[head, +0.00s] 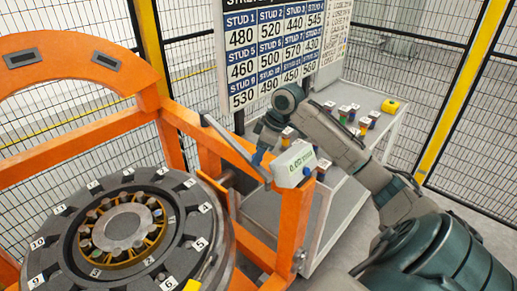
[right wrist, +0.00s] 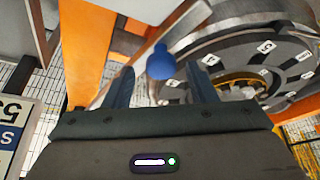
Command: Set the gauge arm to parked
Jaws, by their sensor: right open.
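The gauge arm (head: 232,141) is a slim grey bar in the head view, slanting down to the right along the orange gantry frame. A pale box with a green readout (head: 294,163) stands by its lower end. My right gripper (head: 262,154) is beside the box, close to the bar. In the right wrist view the right gripper (right wrist: 161,84) is open, and a blue knob (right wrist: 160,63) shows between its fingers. I cannot tell whether the fingers touch the knob. The knob's mount is partly hidden by the gripper body. My left gripper is not in view.
A numbered round wheel (head: 80,246) lies inside the orange frame (head: 110,128). A stud number board (head: 272,50) and mesh fencing stand behind.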

